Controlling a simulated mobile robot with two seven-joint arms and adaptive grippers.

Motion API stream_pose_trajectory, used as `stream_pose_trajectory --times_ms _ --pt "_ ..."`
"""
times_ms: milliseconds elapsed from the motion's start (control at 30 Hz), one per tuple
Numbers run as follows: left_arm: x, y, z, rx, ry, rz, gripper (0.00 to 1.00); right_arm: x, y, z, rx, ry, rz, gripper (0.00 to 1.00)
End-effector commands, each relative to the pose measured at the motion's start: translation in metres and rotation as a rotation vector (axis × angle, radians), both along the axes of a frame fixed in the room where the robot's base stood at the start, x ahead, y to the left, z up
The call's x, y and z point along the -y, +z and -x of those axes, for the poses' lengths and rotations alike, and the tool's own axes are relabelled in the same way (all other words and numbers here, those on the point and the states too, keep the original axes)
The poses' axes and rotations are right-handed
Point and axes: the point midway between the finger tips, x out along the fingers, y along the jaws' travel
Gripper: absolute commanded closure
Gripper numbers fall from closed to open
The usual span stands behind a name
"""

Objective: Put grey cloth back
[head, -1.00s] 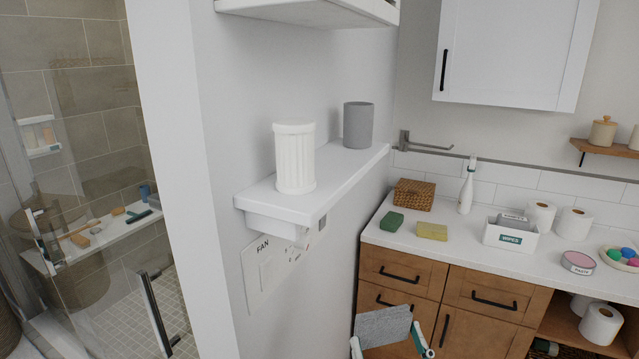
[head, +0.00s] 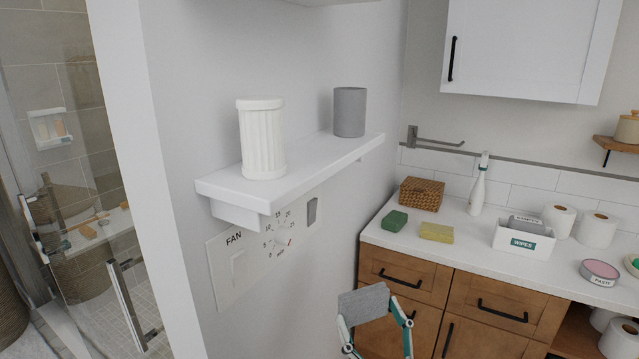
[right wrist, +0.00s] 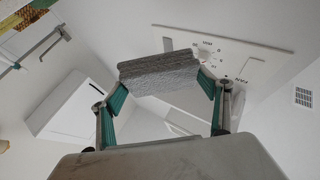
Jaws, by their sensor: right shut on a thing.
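A grey cloth (head: 362,301) is held up in front of the wooden drawers in the head view. My right gripper (head: 367,312) is shut on it, with one finger at each side edge. In the right wrist view the cloth (right wrist: 158,76) spans between the two green-and-grey fingers, clear of any surface. A white box labelled WIPES (head: 523,242) stands on the counter, with a grey item (head: 527,224) in it. My left gripper is not in view.
A wall shelf (head: 310,160) carries a white ribbed jar (head: 262,140) and a grey cup (head: 349,112). The white counter (head: 460,246) holds a green sponge (head: 394,221), yellow sponge (head: 436,232), wicker box (head: 421,193), white bottle (head: 478,190) and paper rolls (head: 597,229).

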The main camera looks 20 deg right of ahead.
Motion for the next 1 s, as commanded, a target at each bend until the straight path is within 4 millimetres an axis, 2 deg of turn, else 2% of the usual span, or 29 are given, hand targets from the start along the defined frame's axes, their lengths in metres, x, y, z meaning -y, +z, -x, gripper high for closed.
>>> stream_pose_trajectory --times_ms 167,267,400,600,867,1000 --pt "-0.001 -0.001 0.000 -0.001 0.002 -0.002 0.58 0.045 0.028 -0.042 -0.063 0.036 0.018 0.41" --pt "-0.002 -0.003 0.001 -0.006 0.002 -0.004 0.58 0.080 0.053 -0.068 -0.111 0.047 0.026 0.41" --pt "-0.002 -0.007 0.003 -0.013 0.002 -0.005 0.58 0.132 0.098 -0.098 -0.184 0.052 0.033 0.41" --pt "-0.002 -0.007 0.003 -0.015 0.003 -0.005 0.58 0.188 0.156 -0.120 -0.266 0.043 0.036 0.41" --pt "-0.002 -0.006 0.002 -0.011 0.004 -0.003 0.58 0.231 0.207 -0.129 -0.331 0.029 0.035 0.41" --pt "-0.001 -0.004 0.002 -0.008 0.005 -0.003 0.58 0.225 0.203 -0.126 -0.350 0.091 0.048 0.41"
